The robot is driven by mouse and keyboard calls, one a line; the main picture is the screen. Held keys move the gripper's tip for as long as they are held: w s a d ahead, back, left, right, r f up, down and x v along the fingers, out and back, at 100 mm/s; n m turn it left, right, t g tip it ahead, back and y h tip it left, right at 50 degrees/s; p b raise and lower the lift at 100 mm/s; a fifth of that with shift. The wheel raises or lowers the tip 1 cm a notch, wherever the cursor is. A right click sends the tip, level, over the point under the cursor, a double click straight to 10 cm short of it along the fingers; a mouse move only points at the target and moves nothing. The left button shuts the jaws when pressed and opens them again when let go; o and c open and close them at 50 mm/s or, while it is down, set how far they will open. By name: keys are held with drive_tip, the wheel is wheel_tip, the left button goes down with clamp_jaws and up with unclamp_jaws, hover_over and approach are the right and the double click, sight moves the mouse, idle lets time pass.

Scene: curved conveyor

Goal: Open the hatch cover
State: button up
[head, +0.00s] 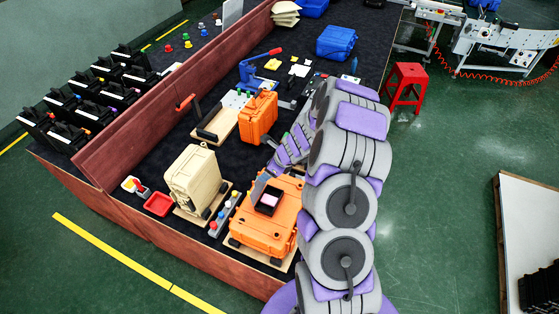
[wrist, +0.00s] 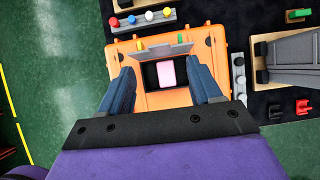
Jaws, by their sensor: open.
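The orange case (head: 262,232) lies flat at the near end of the dark table. The grey hatch cover (head: 259,186) on its top stands up at an angle, beside a dark square opening with a pink block (head: 269,200) inside. In the wrist view the cover (wrist: 160,50) shows as a grey flap along the upper edge of the opening, with the pink block (wrist: 166,73) below it. My gripper (wrist: 163,66) is open above the case, one finger on each side of the opening. Nothing is between the fingers; whether they touch the case, I cannot tell.
A row of coloured knobs (wrist: 143,18) lies beside the orange case. A beige case (head: 196,177) and a red tray (head: 158,204) stand to the left. An upright orange case (head: 258,117) is farther back. A red wall (head: 165,103) edges the table, and a red stool (head: 406,87) stands on the floor.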

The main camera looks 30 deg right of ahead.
drive_tip(key=v, duration=0.9)
drive_tip(key=s+a+r+n+g+y+b, duration=0.1)
drive_tip(key=s+a+n+g+b, duration=0.1)
drive_tip(key=s+a+n+b, duration=0.55)
drive_tip(key=s+a+r+n+g+b, duration=0.2)
drive_tip(key=s+a+n+b, duration=0.3)
drive_tip(key=a+n, duration=0.4)
drive_tip(key=s+f+n+g+h+b, duration=0.1)
drive_tip(key=s+n+b, duration=0.4)
drive_tip(key=s, duration=0.6)
drive_tip(key=s+f+n+g+h+b, duration=0.1)
drive_tip(key=s+f+n+h+b, duration=0.2)
drive_tip(key=s+n, duration=0.4)
drive_tip(key=s+f+b, duration=0.1)
drive_tip(key=s+b, duration=0.1)
drive_tip(key=s, duration=0.3)
drive_tip(key=shift+s+d+f+g+h+b, duration=0.2)
drive_tip(key=shift+d+g+h+b, duration=0.1)
drive_tip(key=shift+h, duration=0.1)
drive_tip(key=shift+d, duration=0.1)
